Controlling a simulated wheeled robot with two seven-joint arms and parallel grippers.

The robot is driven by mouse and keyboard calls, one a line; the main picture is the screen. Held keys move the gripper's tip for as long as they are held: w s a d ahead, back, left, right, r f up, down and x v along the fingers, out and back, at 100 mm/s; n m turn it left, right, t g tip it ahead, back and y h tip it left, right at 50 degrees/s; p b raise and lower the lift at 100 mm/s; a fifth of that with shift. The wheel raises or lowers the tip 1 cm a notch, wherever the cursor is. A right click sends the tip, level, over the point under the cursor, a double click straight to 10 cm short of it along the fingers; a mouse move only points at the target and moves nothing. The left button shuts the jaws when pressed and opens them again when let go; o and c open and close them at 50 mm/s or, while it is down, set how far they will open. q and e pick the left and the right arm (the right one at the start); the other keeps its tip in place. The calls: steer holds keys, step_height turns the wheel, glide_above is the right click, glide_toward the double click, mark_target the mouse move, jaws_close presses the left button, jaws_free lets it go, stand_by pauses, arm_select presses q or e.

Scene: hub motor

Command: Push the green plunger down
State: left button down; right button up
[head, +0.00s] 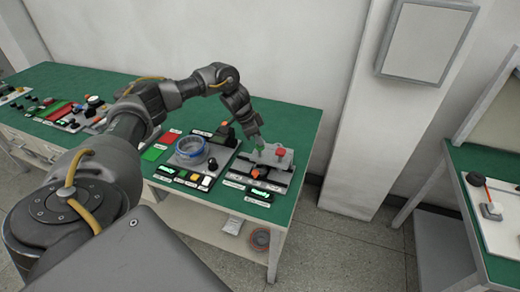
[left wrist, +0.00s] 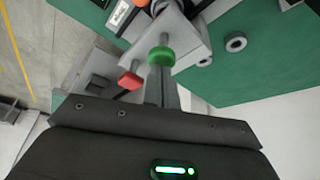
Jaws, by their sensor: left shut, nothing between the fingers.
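The green plunger (left wrist: 162,56) has a round green knob on a grey shaft, standing on a light plate in the left wrist view. My left gripper (left wrist: 161,72) is shut and empty, its fingertips right at the knob; I cannot tell whether they touch it. In the head view my left gripper (head: 256,138) points down over the fixture at the right end of the green table, and little of the green knob shows. A red plunger (head: 280,152) stands just right of it; it also shows in the left wrist view (left wrist: 131,80). My right gripper is out of view.
A panel with a blue-ringed motor part (head: 191,150) and several buttons lies left of the fixture. Red and green pads (head: 153,153) lie farther left. A wall (head: 290,50) stands behind the table. Another table (head: 490,160) is at the right, across a floor gap.

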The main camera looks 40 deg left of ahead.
arm_select(q)
steer(key=shift+f+b, duration=0.5)
steer(key=shift+f, duration=1.15)
step_height(320, 180, up, 8)
steer(key=p, duration=0.8)
steer(key=shift+r, duration=0.1)
stand_by(0.5)
steer(key=shift+d, duration=0.1)
